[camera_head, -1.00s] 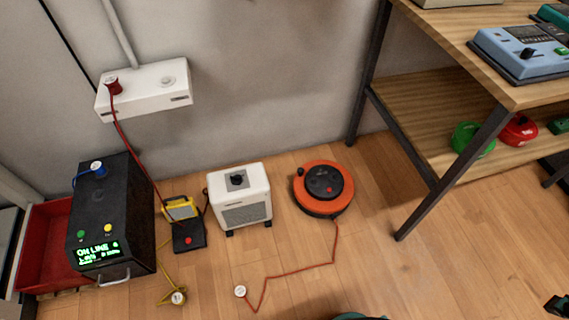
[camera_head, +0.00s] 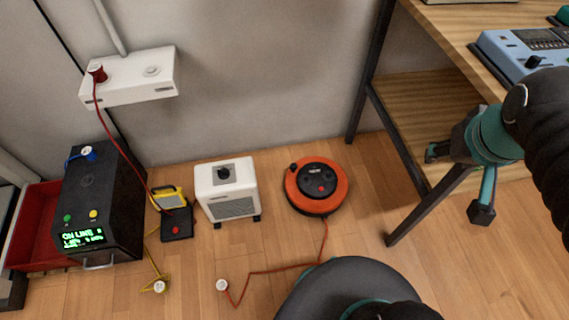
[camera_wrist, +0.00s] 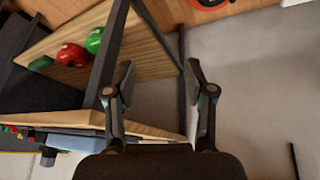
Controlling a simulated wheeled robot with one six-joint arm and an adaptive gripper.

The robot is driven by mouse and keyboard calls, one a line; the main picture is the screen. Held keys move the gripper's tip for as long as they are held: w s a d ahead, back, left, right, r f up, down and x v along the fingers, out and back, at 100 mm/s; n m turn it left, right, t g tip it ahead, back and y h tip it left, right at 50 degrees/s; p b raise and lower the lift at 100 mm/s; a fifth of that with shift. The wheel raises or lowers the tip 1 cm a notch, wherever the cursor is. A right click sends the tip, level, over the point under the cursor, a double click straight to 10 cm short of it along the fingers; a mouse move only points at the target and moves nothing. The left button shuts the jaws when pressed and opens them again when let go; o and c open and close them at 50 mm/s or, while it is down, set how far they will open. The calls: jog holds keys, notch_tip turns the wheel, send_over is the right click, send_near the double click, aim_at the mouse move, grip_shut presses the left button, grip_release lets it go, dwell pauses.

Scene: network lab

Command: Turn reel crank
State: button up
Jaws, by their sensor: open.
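The orange cable reel (camera_head: 340,192) lies flat on the wooden floor in the head view. Its black hub (camera_head: 318,175) faces up, and a small dark knob (camera_head: 293,167), apparently the crank handle, sits at its upper left edge. A red cable runs from the reel to a white plug (camera_head: 222,285) on the floor. My gripper (camera_head: 458,184) is open and empty, right of the reel and in front of the shelf unit. In the wrist view my gripper (camera_wrist: 160,80) has its fingers apart, with only part of the reel (camera_wrist: 208,4) showing at the top edge.
A white heater-like box (camera_head: 226,189) stands just left of the reel. Farther left are a yellow-and-black device (camera_head: 170,197), a black power unit (camera_head: 100,205) and a red tray (camera_head: 35,225). The shelf's metal leg (camera_head: 428,205) stands right of the reel.

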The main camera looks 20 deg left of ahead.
jog(key=w+a+f+n+g+b, duration=0.1)
jog(key=w+a+f+n, duration=0.1)
jog(key=w+a+n, duration=0.3)
jog(key=w+a+f+n, duration=0.1)
jog(key=w+a+f, duration=0.1)
jog(key=w, duration=0.5)
jog(key=n+g+h+b, duration=0.2)
jog(key=n+h, duration=0.1)
jog(key=n, duration=0.9)
send_over(294, 166)
jog(key=d, duration=0.4)
notch_tip(294, 166, down, 26)
jog(key=s+a+f+n, duration=0.2)
jog(key=a+f+n, duration=0.15)
jog(key=f, duration=0.55)
jog(key=s+a+f+n, duration=0.1)
jog(key=a+f+n, duration=0.1)
jog(key=a+f, duration=0.45)
jog(key=shift+t+h, duration=0.3)
jog(key=x, duration=1)
jog(key=d+b+x, duration=0.1)
jog(key=x, duration=0.3)
jog(key=shift+f, duration=0.25)
grip_shut()
jog(key=shift+s+d, duration=0.1)
jog(key=shift+d, duration=0.1)
